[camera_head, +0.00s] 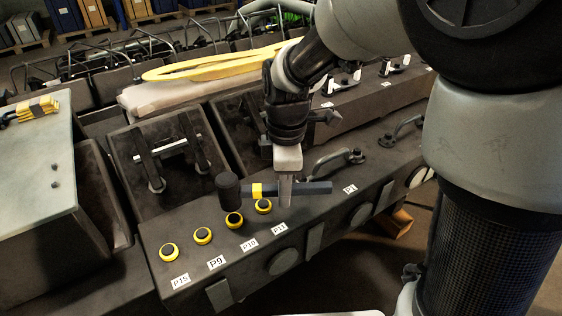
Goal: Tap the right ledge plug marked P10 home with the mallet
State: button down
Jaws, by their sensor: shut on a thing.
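My gripper (286,196) is shut on the handle of the mallet (310,188), over the dark ledge (340,200). The mallet has a black cylindrical head (228,188), a yellow band and a dark blue handle lying roughly level across the picture. The head points left and appears just above the P10 plug (234,220), a black cap with a yellow ring. I cannot tell whether head and plug touch. The label P10 (249,244) is on the ledge front edge below the plug. How far the plug stands out is too small to tell.
Similar plugs flank it: P11 (263,206) to the right, P9 (202,236) and P15 (168,252) to the left. Raised covers with handles (165,150) stand behind. A ledge handle (336,160) lies right of my gripper. A grey cabinet (40,170) is far left.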

dwell(0.3)
notch_tip(320, 180, down, 7)
jog(key=b, duration=0.5)
jog(key=shift+r, duration=0.1)
jog(key=shift+r+p, duration=0.3)
jog(key=shift+r, duration=0.1)
jog(key=shift+a+f, duration=0.1)
jog(key=r+p, duration=0.2)
jog(key=r, duration=0.1)
jog(key=r+p, duration=0.1)
jog(key=shift+d+r+p, duration=0.25)
jog(key=shift+d+p, duration=0.05)
jog(key=shift+d, duration=0.05)
jog(key=shift+a+r+h+p, duration=0.25)
jog(key=shift+r+h+p, duration=0.4)
jog(key=shift+p, duration=0.4)
